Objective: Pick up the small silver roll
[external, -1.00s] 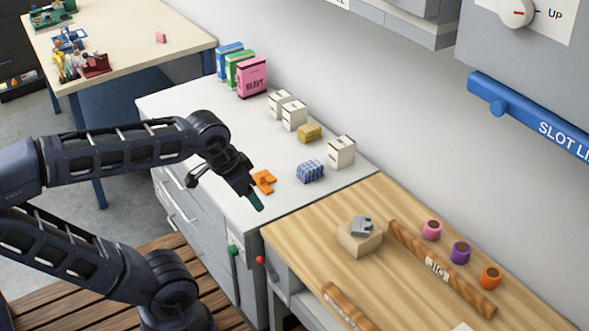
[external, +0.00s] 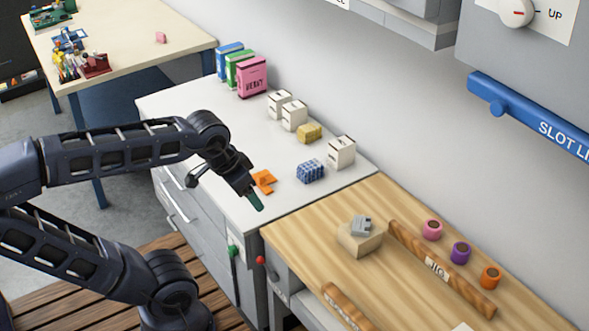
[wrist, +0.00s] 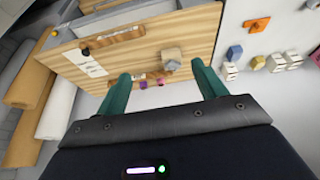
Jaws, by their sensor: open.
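I cannot make out a plainly silver roll in either view. A small grey object (external: 361,224) sits on a beige block (external: 358,242) on the wooden bench; its exact shape is too small to tell. Three small rolls stand on the bench behind the jig bar: pink (external: 432,230), purple (external: 460,252) and orange (external: 490,276). My gripper (external: 254,198) is over the white counter's front edge, left of the bench and apart from these things. In the wrist view my gripper (wrist: 160,68) has its two green fingers spread, with nothing held between them.
The wooden jig bar (external: 440,268) lies between the block and the rolls. The white counter (external: 220,180) holds an orange piece (external: 263,181), a blue patterned block (external: 310,171), a yellow block (external: 309,133), white boxes (external: 341,151) and upright packets (external: 252,77). Large rolls (wrist: 67,105) lie left in the wrist view.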

